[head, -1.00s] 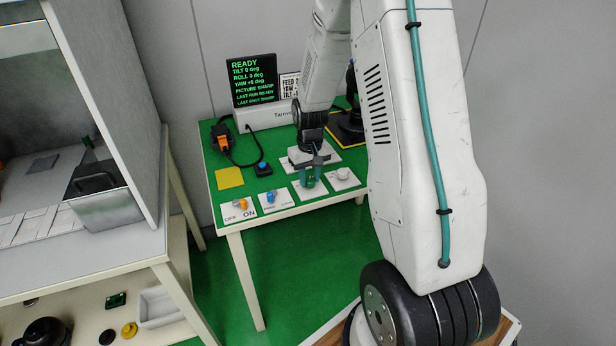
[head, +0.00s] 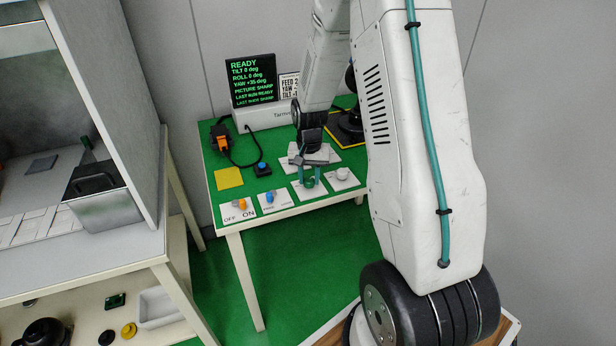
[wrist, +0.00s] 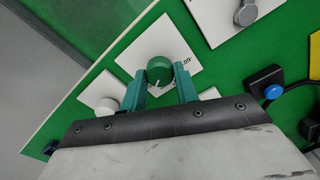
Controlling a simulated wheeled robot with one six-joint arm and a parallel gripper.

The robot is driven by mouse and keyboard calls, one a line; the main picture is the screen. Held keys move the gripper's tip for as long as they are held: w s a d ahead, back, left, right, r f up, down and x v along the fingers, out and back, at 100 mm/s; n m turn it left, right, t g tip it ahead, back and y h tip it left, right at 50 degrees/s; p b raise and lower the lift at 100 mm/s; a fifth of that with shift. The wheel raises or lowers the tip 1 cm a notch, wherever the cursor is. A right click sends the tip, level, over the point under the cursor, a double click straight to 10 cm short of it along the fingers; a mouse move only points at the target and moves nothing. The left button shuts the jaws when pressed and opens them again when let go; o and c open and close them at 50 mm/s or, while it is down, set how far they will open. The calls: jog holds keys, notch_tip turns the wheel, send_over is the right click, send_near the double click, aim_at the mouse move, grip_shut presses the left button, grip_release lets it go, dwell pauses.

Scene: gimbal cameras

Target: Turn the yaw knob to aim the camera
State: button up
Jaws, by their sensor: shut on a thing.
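A round green knob (wrist: 159,70) with a white pointer line sits on a white plate in the wrist view. It also shows in the head view (head: 309,184) in the row of controls at the table's front. My gripper (wrist: 160,76) has its teal fingers on either side of the knob and is shut on it. In the head view my gripper (head: 309,177) stands over the knob. The black display (head: 253,80) reads READY, tilt 0, roll 0, yaw +35 deg, picture sharp. A placard (head: 289,86) beside it is partly hidden by my arm.
A white knob (head: 342,174) is to the right of the green one. A blue knob (head: 269,197) and an orange switch (head: 241,204) are to the left. A blue button (head: 262,168) and a yellow square (head: 229,178) lie behind them. A cable runs across the table.

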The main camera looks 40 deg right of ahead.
aim_at(308, 180)
jog(key=shift+a, duration=0.1)
jog(key=o, duration=1)
jog(key=shift+c, duration=0.2)
jog(key=shift+r, duration=0.1)
notch_tip(308, 180, up, 8)
jog(key=shift+f, duration=0.2)
